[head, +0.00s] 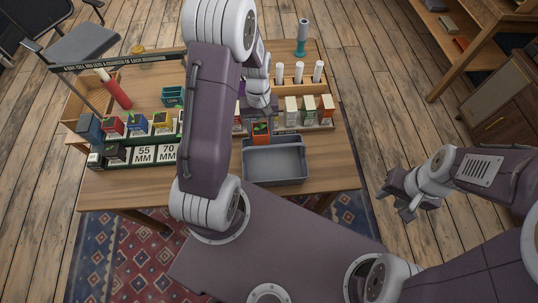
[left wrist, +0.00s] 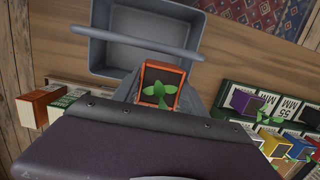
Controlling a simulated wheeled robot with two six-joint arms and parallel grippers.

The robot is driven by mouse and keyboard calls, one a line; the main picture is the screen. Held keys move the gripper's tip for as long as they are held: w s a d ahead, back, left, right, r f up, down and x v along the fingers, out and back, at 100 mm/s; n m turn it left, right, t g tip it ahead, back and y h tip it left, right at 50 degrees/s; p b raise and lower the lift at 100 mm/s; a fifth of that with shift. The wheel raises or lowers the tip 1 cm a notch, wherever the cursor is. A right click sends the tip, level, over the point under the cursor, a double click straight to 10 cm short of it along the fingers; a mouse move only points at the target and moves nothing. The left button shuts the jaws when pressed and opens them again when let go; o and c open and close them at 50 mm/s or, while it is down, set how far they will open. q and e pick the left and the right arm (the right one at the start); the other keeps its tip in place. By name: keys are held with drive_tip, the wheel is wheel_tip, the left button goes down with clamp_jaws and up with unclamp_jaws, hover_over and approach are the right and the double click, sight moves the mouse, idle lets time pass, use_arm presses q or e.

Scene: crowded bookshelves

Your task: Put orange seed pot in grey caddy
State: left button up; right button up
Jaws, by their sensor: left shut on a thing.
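The orange seed pot (left wrist: 159,86), square with a green seedling in dark soil, is held between the fingers of my left gripper (left wrist: 166,92). In the head view the orange pot (head: 261,133) shows below the left gripper (head: 262,112), just behind the grey caddy. The grey caddy (head: 275,178) is an open tray with a handle across it, on the table's front edge. In the left wrist view the caddy (left wrist: 107,54) lies just beyond the pot and looks empty. The pot is outside the caddy's rim. My right gripper (head: 405,200) is open and empty, off to the right over the floor.
A rack of several pots and labelled boxes (head: 138,153) stands left of the caddy. Several small cartons (head: 308,110) stand behind it to the right. A red cylinder (head: 114,90) and teal box (head: 173,96) are further back. Table (head: 335,165) is bare right of the caddy.

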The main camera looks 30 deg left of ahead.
use_arm(q)
wheel_tip(320, 180, down, 13)
drive_tip(key=shift+d+f, duration=0.1)
drive_tip(key=shift+d, duration=0.05)
drive_tip(key=shift+f, duration=0.15)
drive_tip(key=shift+f+b, duration=0.2)
drive_tip(key=shift+b, duration=0.15)
drive_tip(key=o, duration=1.6)
drive_tip(key=shift+c, duration=0.2)
